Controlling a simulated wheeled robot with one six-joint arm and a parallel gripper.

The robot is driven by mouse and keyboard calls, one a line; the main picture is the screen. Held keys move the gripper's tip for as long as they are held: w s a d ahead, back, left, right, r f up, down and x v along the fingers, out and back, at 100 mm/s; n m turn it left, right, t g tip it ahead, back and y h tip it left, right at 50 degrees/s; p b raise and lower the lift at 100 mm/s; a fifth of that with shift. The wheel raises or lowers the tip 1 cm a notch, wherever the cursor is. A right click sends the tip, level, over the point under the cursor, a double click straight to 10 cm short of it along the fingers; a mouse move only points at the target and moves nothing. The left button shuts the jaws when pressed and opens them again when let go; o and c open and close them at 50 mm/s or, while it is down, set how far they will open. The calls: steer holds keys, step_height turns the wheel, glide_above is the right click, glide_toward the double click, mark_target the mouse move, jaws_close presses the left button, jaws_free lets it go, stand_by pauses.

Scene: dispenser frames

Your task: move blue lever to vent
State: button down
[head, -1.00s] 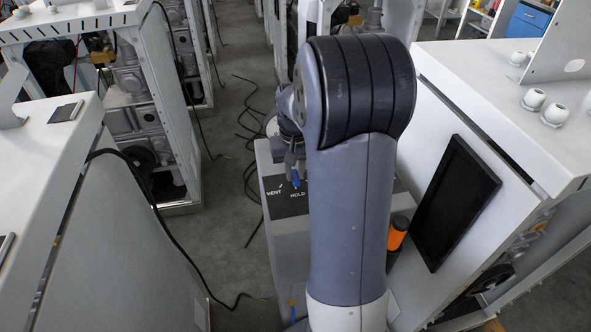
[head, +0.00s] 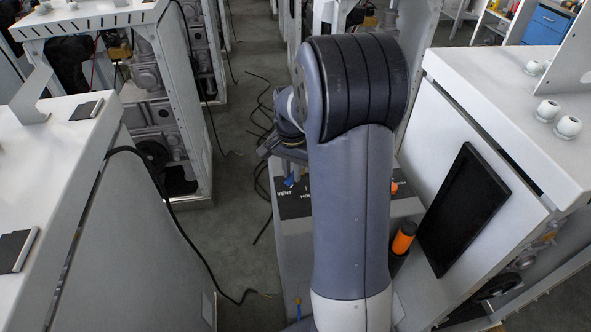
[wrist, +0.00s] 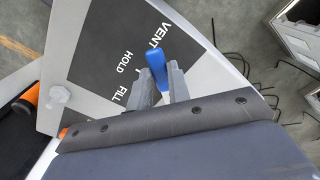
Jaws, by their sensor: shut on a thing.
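The blue lever (wrist: 155,58) shows in the wrist view between the two grey fingers of my gripper (wrist: 160,74), which is shut on it. The lever's blue end lies beside the VENT label, on the VENT side of HOLD, on a black panel (wrist: 88,45) printed VENT, HOLD and FILL. In the head view the blue lever (head: 289,181) shows just above the word VENT on the panel (head: 292,208).
An orange-topped cylinder (head: 403,238) stands right of my arm, near a black screen (head: 463,210) on a white cabinet. A grey-white cabinet (head: 150,240) stands on the left. Black cables lie on the floor between the frames.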

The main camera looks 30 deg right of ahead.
mark_target(291, 176)
steer(key=shift+w+a+m, duration=0.1)
steer(key=shift+w+m, duration=0.1)
steer(key=shift+m, duration=0.1)
steer(key=c, duration=1.3)
jaws_free()
step_height(291, 176, up, 11)
steer(key=shift+f, duration=0.1)
step_height(291, 176, down, 11)
steer(key=shift+r, duration=0.15)
steer(key=shift+s, duration=0.15)
